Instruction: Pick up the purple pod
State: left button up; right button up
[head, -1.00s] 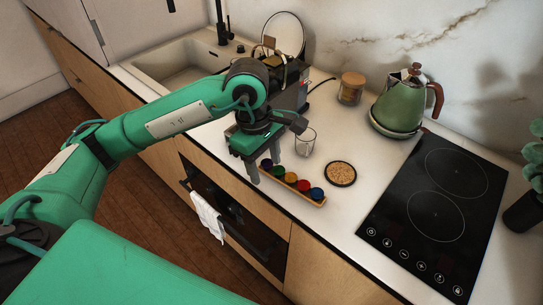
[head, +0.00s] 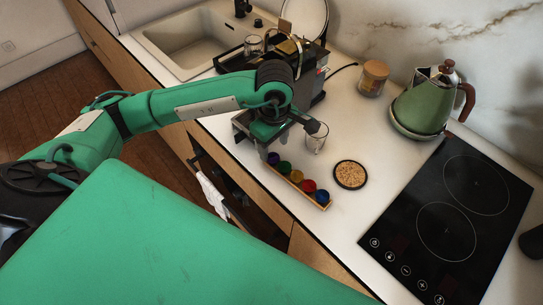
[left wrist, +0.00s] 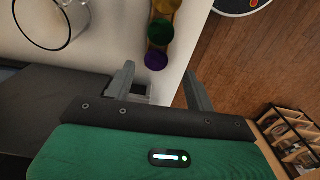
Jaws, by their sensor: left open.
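The purple pod (head: 273,158) sits at the far left end of a narrow wooden tray (head: 327,206) on the counter, in a row with green, yellow, red and blue pods. My left gripper (head: 273,150) is open and empty, beside that end of the row with its fingers pointing down. In the left wrist view, the purple pod (left wrist: 155,61) shows beyond the gap between the two open fingers (left wrist: 159,78), with the green pod (left wrist: 160,33) behind it. I cannot tell the exact height of the fingertips over the pod. My right gripper is not in view.
A clear glass (head: 316,140) stands close to the gripper. A dark coaster (head: 350,175) lies right of the pods. A black coffee machine (head: 309,85) stands behind my arm. A green kettle (head: 425,100) and a black hob (head: 445,215) are to the right.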

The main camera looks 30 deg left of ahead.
aim_at(273, 158)
pick_arm(q)
jog(key=shift+f, duration=0.2)
jog(key=shift+w+a+f+p, duration=0.1)
jog(key=shift+w+f+p, duration=0.05)
jog(key=shift+f+p, duration=0.5)
jog(key=f, duration=0.1)
jog(key=f+p, duration=0.1)
jog(key=f, duration=0.1)
jog(key=shift+w+a+f, duration=0.1)
jog(key=shift+w+a, duration=0.05)
jog(key=shift+a, duration=0.1)
jog(key=shift+f, duration=0.35)
jog(key=c, duration=0.8)
jog(key=shift+c, duration=1)
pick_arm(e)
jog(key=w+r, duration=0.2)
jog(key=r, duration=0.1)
